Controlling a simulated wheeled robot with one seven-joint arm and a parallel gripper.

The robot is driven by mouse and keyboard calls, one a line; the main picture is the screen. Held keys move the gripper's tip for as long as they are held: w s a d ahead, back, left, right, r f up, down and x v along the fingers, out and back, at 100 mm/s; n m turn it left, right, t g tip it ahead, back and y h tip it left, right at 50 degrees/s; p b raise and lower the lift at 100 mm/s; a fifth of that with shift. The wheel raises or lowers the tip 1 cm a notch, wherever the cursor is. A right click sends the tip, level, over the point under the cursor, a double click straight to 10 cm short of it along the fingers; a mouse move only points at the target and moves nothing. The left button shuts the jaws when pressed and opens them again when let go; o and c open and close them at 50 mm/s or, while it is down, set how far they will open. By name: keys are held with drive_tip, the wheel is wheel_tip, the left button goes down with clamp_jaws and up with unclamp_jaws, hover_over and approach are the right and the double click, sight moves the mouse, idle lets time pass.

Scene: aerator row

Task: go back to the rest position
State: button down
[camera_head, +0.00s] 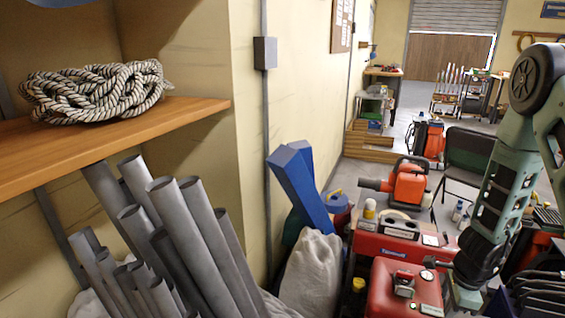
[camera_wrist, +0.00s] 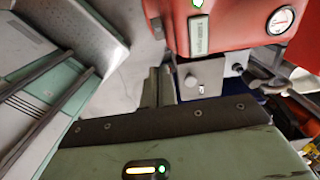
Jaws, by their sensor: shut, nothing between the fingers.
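My arm comes down on the right side of the head view, in front of the red equipment. In the wrist view my gripper (camera_wrist: 158,84) is shut, its two fingers together with nothing between them. The fingers point toward a red machine (camera_wrist: 235,28) with a round gauge (camera_wrist: 281,19); I cannot tell whether they touch anything. In the head view the gripper end is low near the bottom edge and its fingers are not clear.
A red toolbox-like case (camera_head: 385,241) and a red canister (camera_head: 404,290) stand close left of my arm. A black chair (camera_head: 467,152) is behind it. Grey pipes (camera_head: 180,225), a white sack (camera_head: 312,268) and a shelf (camera_head: 110,146) with rope (camera_head: 95,92) fill the left. Open floor shows farther back.

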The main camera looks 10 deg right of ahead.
drive_tip(key=a+r+n+y+p, duration=0.1)
drive_tip(key=a+r+n+p, duration=0.1)
drive_tip(key=a+r+n, duration=0.9)
drive_tip(key=a+r+n+y+p, duration=0.2)
drive_tip(key=a+r+n, duration=0.3)
drive_tip(key=a+r, duration=0.7)
drive_tip(key=s+a+r+n+h+p, duration=0.1)
drive_tip(key=s+a+r+n, duration=0.3)
drive_tip(key=s+n, duration=0.3)
drive_tip(key=s+a+r+n+h+p, duration=0.1)
drive_tip(key=s+a+r+n, duration=0.4)
drive_tip(key=s+a+n, duration=0.2)
drive_tip(key=shift+s+n+h, duration=0.3)
drive_tip(key=shift+s+n, duration=0.5)
drive_tip(key=shift+a, duration=0.2)
